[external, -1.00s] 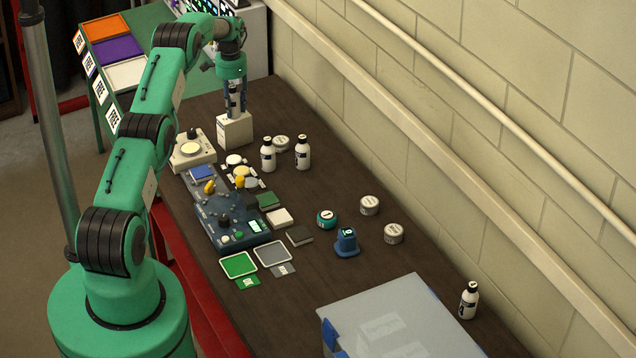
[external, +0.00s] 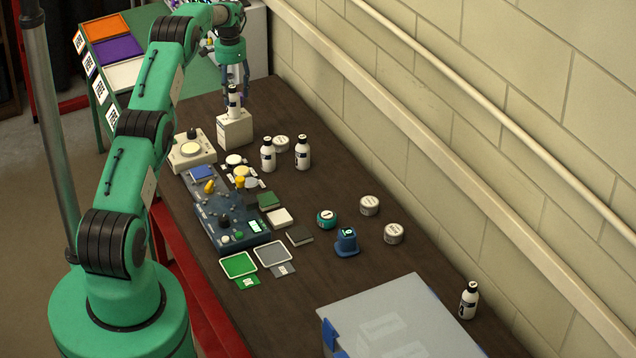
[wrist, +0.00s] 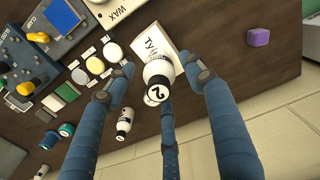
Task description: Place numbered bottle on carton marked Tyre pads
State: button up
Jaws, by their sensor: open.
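A white bottle with a dark label and a 2 on its cap stands upright on the carton (external: 236,133) in the external view. The bottle (external: 234,104) also shows in the wrist view (wrist: 158,72). The carton's top (wrist: 148,42) shows lettering starting "Ty"; the rest is hidden by the bottle. My gripper (external: 236,84) is open, above the bottle in the external view. In the wrist view its blue fingers (wrist: 158,74) are spread to either side of the bottle with visible gaps.
Two similar bottles (external: 268,155) (external: 302,153) stand right of the carton, near a round tin (external: 282,143). A cream device (external: 192,152) sits close at left. A purple cube (wrist: 258,37) lies beyond the carton in the wrist view. A clear-lidded box (external: 400,310) fills the near end.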

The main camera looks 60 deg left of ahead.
jog(key=shift+r+b, duration=0.35)
jog(key=shift+r, duration=3.1)
jog(key=shift+r, duration=0.1)
